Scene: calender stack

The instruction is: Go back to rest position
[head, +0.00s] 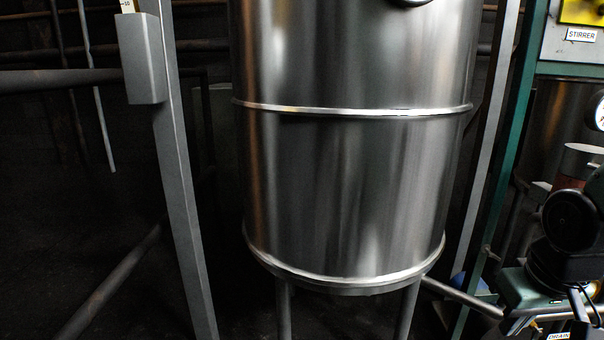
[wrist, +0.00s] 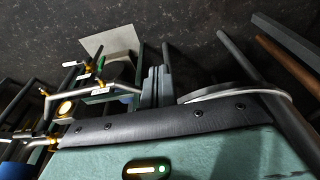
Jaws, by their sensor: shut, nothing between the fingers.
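In the wrist view my gripper (wrist: 157,82) shows at the middle, its two dark grey fingers together with nothing between them. The teal housing with a lit white-green strip below it is part of my own wrist. In the head view part of my dark arm shows at the right edge; I cannot make out the gripper's fingers there. The fingers appear clear of the pipes around them in the wrist view, though the depth is hard to judge.
A large steel tank (head: 350,190) on legs fills the middle of the head view. A grey post (head: 183,200) stands left of it. A green post (head: 508,120) and a panel labelled STIRRER (head: 581,35) are at the right. Brass-fitted pipes (wrist: 66,107) lie left of the fingers.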

